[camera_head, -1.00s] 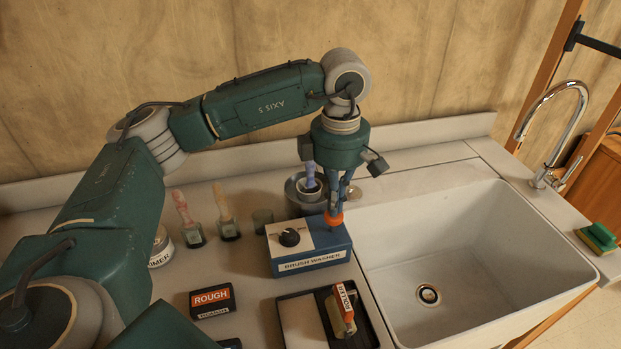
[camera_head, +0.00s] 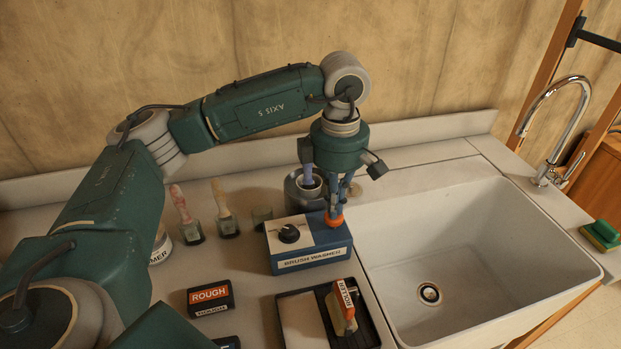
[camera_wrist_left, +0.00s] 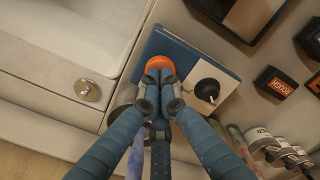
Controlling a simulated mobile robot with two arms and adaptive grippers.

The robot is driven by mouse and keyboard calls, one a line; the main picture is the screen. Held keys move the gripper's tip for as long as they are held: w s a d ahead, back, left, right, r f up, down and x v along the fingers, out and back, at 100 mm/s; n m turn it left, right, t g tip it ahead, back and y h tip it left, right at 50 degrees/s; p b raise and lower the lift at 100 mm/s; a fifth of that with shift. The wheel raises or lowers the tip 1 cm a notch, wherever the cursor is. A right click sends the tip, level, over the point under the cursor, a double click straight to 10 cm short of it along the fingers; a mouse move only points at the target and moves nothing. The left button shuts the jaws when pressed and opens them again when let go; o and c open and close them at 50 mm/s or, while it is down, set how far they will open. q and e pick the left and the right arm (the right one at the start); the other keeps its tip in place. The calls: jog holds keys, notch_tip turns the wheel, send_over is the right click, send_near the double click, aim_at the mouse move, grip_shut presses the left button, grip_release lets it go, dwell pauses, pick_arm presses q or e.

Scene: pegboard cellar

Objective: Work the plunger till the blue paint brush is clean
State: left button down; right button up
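The brush washer (camera_head: 312,262) is a blue box with a pale panel and black dial on the counter, left of the sink. Its orange plunger knob (camera_head: 334,221) is at the right rear; it also shows in the wrist view (camera_wrist_left: 159,63). My left gripper (camera_head: 335,211) points down onto the knob. Its fingers (camera_wrist_left: 160,75) are drawn together, tips at the knob and apparently touching it. The blue paint brush (camera_head: 309,176) stands handle up in a dark round pot (camera_head: 294,195) behind the washer. Its bristles are hidden. My right gripper is not seen.
The white sink (camera_head: 470,240) lies to the right. Other brushes in small jars (camera_head: 227,225) stand left of the pot.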

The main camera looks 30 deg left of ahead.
pick_arm(q)
jog(key=shift+f+b, duration=0.5)
jog(key=shift+f, duration=0.4)
jog(key=shift+r+p, duration=1.05)
jog(key=shift+r, duration=0.8)
notch_tip(320, 180, up, 6)
jog(key=p, duration=0.3)
